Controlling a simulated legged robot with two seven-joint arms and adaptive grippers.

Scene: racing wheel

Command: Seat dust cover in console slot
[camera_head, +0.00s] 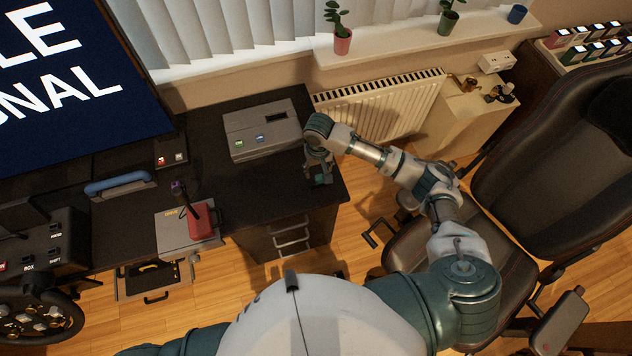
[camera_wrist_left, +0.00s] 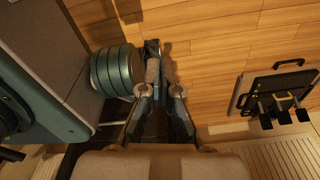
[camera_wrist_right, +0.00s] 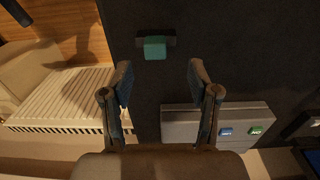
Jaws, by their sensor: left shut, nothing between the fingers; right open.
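The console (camera_head: 262,130) is a grey box on the dark desk with a dark slot in its top and two coloured buttons. It also shows in the right wrist view (camera_wrist_right: 190,122). A small teal block with a dark bar behind it, which looks like the dust cover (camera_wrist_right: 154,47), lies on the desk beyond my right fingertips. My right gripper (camera_head: 319,174) points down over the desk's right end, beside the console. It is open and empty, as the right wrist view (camera_wrist_right: 160,78) shows. My left gripper (camera_wrist_left: 164,92) is shut and empty above the floor, outside the head view.
A red box with a dark lever (camera_head: 201,220) and a blue handle (camera_head: 118,184) are left of the console. A steering wheel (camera_head: 38,318) is lower left. A black chair (camera_head: 560,160) stands right of the desk. A radiator (camera_head: 385,100) is behind. Pedals (camera_wrist_left: 283,100) lie on the floor.

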